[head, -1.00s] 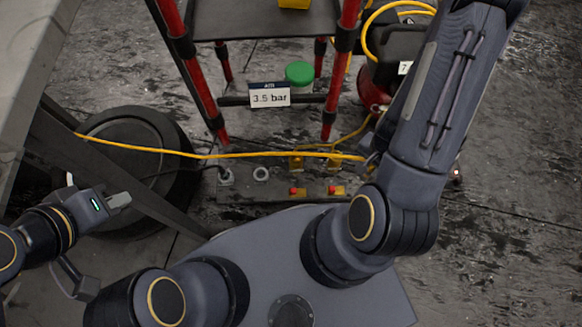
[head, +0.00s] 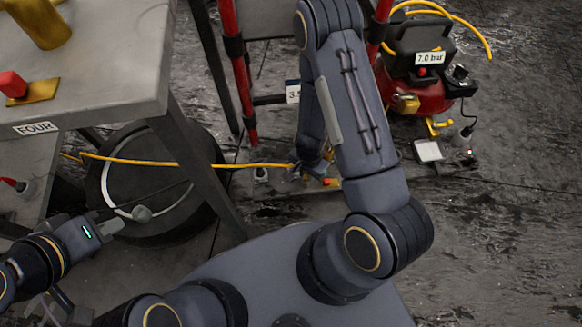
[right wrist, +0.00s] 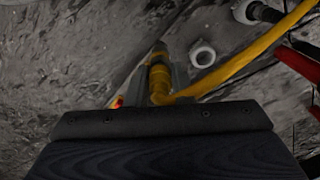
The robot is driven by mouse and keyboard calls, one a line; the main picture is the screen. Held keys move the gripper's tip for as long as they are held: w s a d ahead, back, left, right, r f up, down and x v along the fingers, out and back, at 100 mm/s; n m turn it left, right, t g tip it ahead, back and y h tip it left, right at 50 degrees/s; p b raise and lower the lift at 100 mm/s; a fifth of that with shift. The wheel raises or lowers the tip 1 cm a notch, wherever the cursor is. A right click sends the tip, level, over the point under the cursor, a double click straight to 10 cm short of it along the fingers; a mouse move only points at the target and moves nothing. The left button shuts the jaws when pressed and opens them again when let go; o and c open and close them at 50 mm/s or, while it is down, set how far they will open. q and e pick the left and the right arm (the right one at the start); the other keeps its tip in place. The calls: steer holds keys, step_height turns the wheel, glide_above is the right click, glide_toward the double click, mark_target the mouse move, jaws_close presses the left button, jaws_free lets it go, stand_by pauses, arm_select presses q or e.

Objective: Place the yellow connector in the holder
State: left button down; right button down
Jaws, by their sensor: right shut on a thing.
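My right gripper (head: 312,172) is low near the floor in the head view, partly covered by my own arm. In the right wrist view its jaws (right wrist: 158,88) are shut on the yellow connector (right wrist: 160,82), which has a dark tip. A yellow hose (right wrist: 245,60) runs from the connector to the upper right. A pale ring (right wrist: 203,54), possibly the holder, stands just right of the connector and apart from it; it also shows in the head view (head: 261,174). My left gripper (head: 108,225) is at the lower left, away from the connector; its jaw gap is unclear.
A grey table (head: 110,75) marked FOUR fills the upper left. A black wheel-like reel (head: 125,170) lies beside its leg. A red-legged stand (head: 238,75) is behind my right arm. A red compressor (head: 415,92) marked 7.0 bar is at right. Wet floor (head: 510,235) at the right is clear.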

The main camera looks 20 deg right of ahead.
steer(key=shift+w+d+f+b, duration=0.15)
steer(key=shift+w+f+b, duration=1.3)
steer(key=shift+w+f, duration=1.45)
steer(key=shift+w+d+f+b, duration=0.15)
steer(key=shift+w+f+b, duration=1.3)
steer(key=shift+w+f, duration=1.35)
steer(key=shift+s+f, duration=0.2)
steer(key=shift+f, duration=0.05)
steer(key=shift+f, duration=0.15)
steer(key=c, duration=1.3)
jaws_free()
steer(key=shift+o, duration=0.2)
